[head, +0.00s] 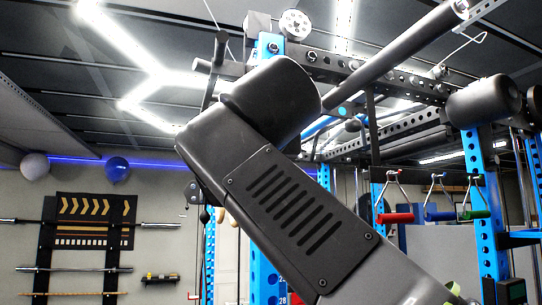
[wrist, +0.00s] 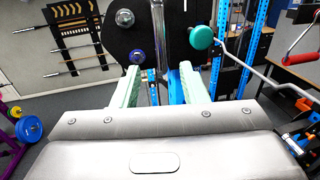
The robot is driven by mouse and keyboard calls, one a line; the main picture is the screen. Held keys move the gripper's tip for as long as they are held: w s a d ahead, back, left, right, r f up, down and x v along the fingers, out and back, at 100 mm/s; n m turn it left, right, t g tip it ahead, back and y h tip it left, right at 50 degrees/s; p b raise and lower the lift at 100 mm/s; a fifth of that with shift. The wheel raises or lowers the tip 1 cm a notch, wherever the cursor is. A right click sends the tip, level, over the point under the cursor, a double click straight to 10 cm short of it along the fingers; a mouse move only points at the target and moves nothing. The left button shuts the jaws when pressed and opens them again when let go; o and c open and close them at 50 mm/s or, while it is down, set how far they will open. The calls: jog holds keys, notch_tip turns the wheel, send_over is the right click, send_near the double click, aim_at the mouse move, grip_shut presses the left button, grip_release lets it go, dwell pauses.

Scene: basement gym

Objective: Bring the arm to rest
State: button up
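In the wrist view my gripper (wrist: 160,70) has two pale green fingers set well apart, with its grey body filling the bottom of the picture. Nothing is held between the fingers; gym equipment shows behind the gap. In the head view my dark grey arm (head: 290,215) crosses the middle, with a vented cover on one link and a thick rounded joint near the top. I cannot make out the gripper in the head view.
A blue rack post (head: 487,210) stands at the right, with red, blue and green handles hanging beside it. Barbells (head: 75,269) hang on the left wall. In the wrist view, a dark machine plate (wrist: 120,40) and a chrome post are beyond the fingers; weight plates (wrist: 29,129) stand at left.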

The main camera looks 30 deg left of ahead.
jog(key=p+x, duration=0.3)
jog(key=x, duration=1.1)
jog(key=shift+d, duration=0.1)
jog(key=shift+s, duration=0.1)
